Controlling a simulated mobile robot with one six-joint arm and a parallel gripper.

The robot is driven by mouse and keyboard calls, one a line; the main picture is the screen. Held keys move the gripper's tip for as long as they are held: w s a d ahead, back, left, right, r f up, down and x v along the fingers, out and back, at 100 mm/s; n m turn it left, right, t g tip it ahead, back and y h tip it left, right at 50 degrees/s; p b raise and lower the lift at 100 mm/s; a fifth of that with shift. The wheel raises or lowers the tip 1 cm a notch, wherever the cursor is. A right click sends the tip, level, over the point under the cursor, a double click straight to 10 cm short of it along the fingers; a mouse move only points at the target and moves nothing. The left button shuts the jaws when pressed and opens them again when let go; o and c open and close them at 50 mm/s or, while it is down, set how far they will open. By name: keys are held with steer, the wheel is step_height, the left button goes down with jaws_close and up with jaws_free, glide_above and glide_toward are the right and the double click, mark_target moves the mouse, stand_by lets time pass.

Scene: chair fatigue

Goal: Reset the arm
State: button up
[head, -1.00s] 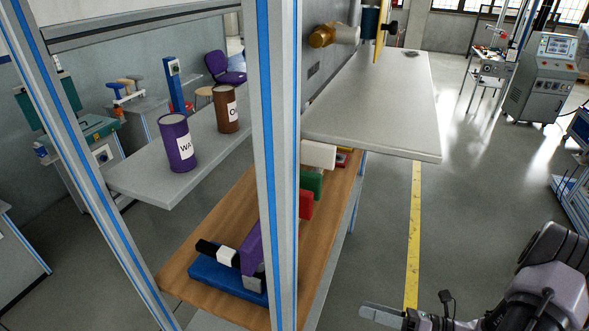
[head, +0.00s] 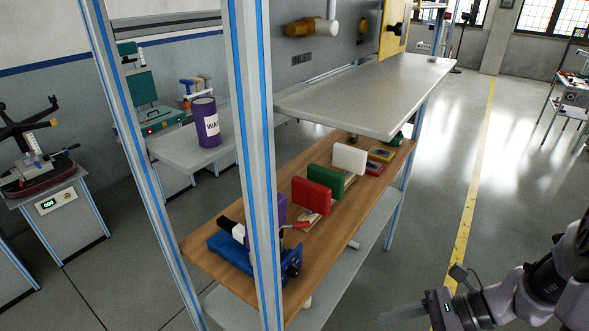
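My arm (head: 535,293) shows at the lower right of the head view, bent, with dark and grey links. It reaches left and low over the grey floor. My gripper (head: 402,313) is at its left end, near the bottom edge, right of the workbench and apart from it. Only a pale finger shows clearly, so I cannot tell whether it is open or shut. I see nothing held in it.
A wooden shelf (head: 340,212) holds a blue vise-like device (head: 233,252) and red (head: 311,196), green (head: 325,181) and white (head: 349,158) blocks. A grey shelf (head: 385,88) is above. A purple can (head: 207,122) stands left.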

steer(key=s+a+r+n+t+h+b, duration=0.2)
steer(key=s+a+r+n+h, duration=0.1)
steer(key=n, duration=0.6)
steer(key=s+a+r+n+t+h+b, duration=0.2)
steer(key=s+a+r+n+h, duration=0.2)
steer(key=n, duration=0.5)
step_height(320, 180, up, 3)
steer(key=a+h, duration=0.2)
steer(key=shift+a+r, duration=0.15)
steer(key=shift+a, duration=0.15)
